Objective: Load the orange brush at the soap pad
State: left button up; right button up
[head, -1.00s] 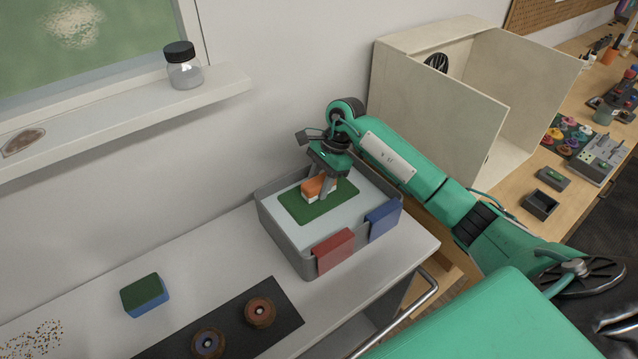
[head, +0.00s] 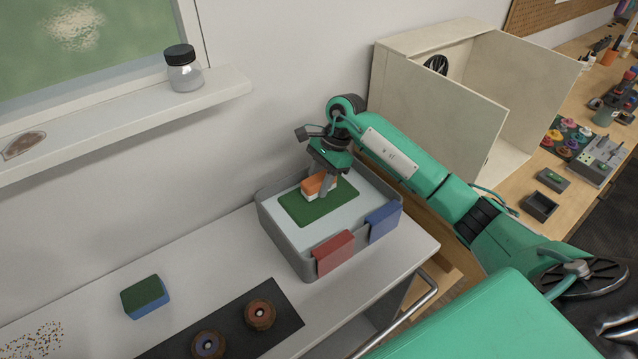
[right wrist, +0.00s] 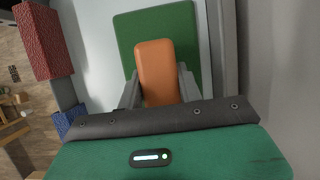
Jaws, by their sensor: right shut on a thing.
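The orange brush (head: 314,185), with a white lower part, is on or just over the green soap pad (head: 304,208) in the grey tub (head: 285,239). Whether its underside touches the pad cannot be told. My right gripper (head: 327,187) is shut on the brush from above. In the right wrist view the brush (right wrist: 157,70) sits between the two fingers, with the green pad (right wrist: 186,22) behind it. My left gripper is not in view.
A red block (head: 334,252) and a blue block (head: 384,221) hang on the tub's front wall. A green-and-blue sponge (head: 145,297) and a dark mat (head: 284,337) with two brown round pieces lie to the left. A jar (head: 184,70) stands on the sill above.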

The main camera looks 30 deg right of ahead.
aim_at(311, 184)
jog(key=shift+r+p, duration=0.7)
jog(key=shift+r, duration=2)
jog(key=shift+s+a+n, duration=0.35)
jog(key=shift+a+n, duration=0.1)
jog(key=shift+n, duration=0.05)
jog(key=s+a+n+g+h, duration=0.1)
jog(key=s+a+n, duration=0.1)
jog(key=s+n, duration=0.2)
jog(key=s+a+f+n+g+h, duration=0.1)
jog(key=s+a+n, duration=0.1)
jog(key=s+n, duration=0.2)
jog(key=s+a+n+g+h, duration=0.1)
jog(key=s+a+n+h, duration=0.1)
jog(key=s+n, duration=0.3)
jog(key=shift+a+f+n+g, duration=0.2)
jog(key=shift+a+n+g, duration=0.25)
jog(key=shift+n, duration=0.25)
jog(key=shift+s+n, duration=0.45)
jog(key=shift+n, duration=0.05)
jog(key=shift+a+f, duration=0.1)
